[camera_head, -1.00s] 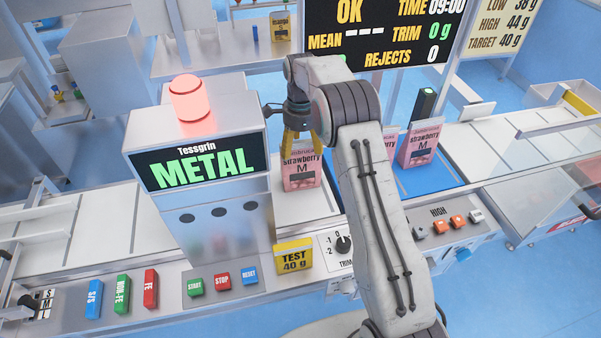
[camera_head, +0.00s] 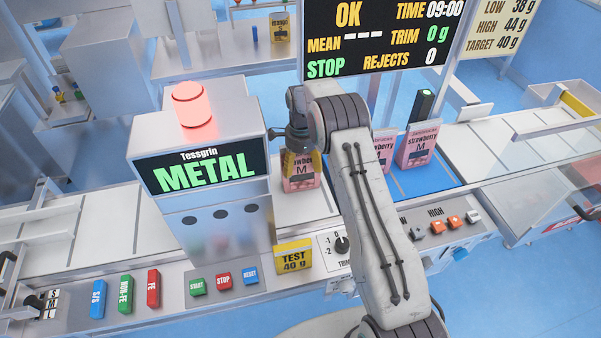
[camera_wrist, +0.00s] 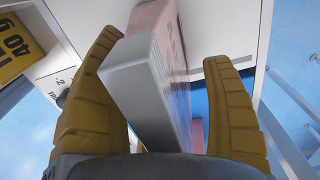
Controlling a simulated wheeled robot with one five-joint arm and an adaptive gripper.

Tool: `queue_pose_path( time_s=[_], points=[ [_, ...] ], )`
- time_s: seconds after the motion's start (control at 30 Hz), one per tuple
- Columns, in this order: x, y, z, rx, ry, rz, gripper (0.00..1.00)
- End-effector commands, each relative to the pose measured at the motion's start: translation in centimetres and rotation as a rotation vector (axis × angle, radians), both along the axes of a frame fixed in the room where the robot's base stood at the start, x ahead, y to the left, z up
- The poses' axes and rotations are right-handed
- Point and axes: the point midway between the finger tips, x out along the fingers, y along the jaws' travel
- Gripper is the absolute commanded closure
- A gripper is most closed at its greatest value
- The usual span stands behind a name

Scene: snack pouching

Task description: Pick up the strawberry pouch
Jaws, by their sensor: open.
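A pink strawberry pouch (camera_head: 301,172) marked M stands upright on the white belt, just right of the metal detector. My gripper (camera_head: 292,160) is lowered over it, and my wrist hides its top. In the wrist view the pouch's silvery top edge and pink side (camera_wrist: 150,85) lie between the two yellow fingers of my gripper (camera_wrist: 165,90). The fingers are open, with a visible gap on the right side; the left finger is very close to the pouch, and I cannot tell if it touches. Another strawberry pouch (camera_head: 417,146) stands on the blue section to the right.
A further pink pouch (camera_head: 384,148) is partly hidden behind my arm. The metal detector (camera_head: 208,165) with a red lamp stands close left of my gripper. A yellow TEST 40 g block (camera_head: 294,257) and a button panel (camera_head: 225,283) are in front. The display board (camera_head: 385,35) hangs behind.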

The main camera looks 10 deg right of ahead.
Motion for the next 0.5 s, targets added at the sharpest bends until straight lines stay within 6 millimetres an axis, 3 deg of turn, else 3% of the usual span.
queue_pose_path(
  time_s=[0.1, 0.5],
  points=[
    [0.01, 0.01, 0.02, 0.0, 0.0, 0.0, 0.27],
    [0.02, 0.01, 0.06, 0.0, -0.001, 0.0, 0.62]
  ],
)
